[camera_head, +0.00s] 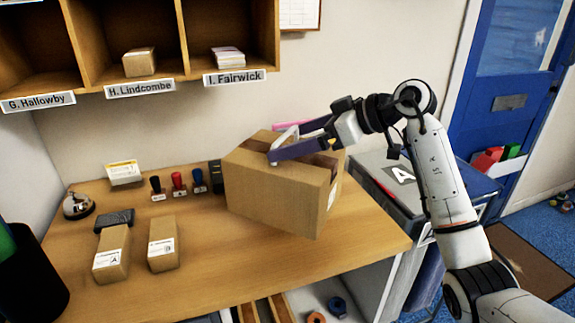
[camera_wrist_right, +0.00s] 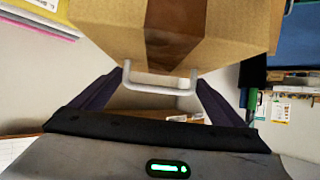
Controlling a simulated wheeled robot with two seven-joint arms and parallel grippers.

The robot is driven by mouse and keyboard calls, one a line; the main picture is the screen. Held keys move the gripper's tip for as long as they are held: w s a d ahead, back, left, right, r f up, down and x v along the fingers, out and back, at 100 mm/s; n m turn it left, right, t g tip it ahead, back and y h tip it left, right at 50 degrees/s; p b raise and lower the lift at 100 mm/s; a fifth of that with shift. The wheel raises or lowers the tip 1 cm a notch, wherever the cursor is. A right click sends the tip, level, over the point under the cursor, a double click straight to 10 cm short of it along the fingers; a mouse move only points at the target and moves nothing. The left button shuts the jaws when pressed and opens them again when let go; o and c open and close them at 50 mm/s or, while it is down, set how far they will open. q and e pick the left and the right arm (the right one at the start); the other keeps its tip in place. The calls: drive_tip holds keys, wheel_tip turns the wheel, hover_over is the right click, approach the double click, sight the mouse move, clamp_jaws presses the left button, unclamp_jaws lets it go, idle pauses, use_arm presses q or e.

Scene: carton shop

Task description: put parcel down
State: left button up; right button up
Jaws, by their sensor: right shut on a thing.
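The parcel, a large brown carton (camera_head: 268,196) with a dark tape strip, is over the right part of the wooden counter (camera_head: 225,268). It looks slightly tilted; I cannot tell whether its bottom touches the wood. My right gripper (camera_head: 272,145) reaches in from the right at its top, its purple fingers shut on the parcel by a pale handle. In the right wrist view the white handle (camera_wrist_right: 160,88) lies between the fingers, with the carton (camera_wrist_right: 105,22) just beyond. My left gripper is not in view.
Two small parcels (camera_head: 111,262) (camera_head: 163,252), a bell (camera_head: 77,206), several stamps (camera_head: 178,184) and a card (camera_head: 124,172) occupy the counter's left and back. Labelled shelves (camera_head: 172,75) hang above. The front middle is clear. A grey-topped unit (camera_head: 425,187) stands right.

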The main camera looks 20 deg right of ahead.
drive_tip(key=shift+w+f, duration=0.1)
drive_tip(key=shift+f, duration=2.6)
drive_tip(key=o, duration=1.8)
drive_tip(key=shift+f, duration=0.25)
drive_tip(key=shift+c, duration=0.2)
drive_tip(key=shift+r, duration=0.2)
drive_tip(key=b, duration=0.1)
approach(296, 161)
drive_tip(key=shift+w+d+f, duration=0.2)
drive_tip(key=shift+w+d, duration=0.05)
drive_tip(key=shift+d, duration=0.3)
drive_tip(key=shift+w+d+f, duration=0.25)
drive_tip(key=shift+d, duration=0.3)
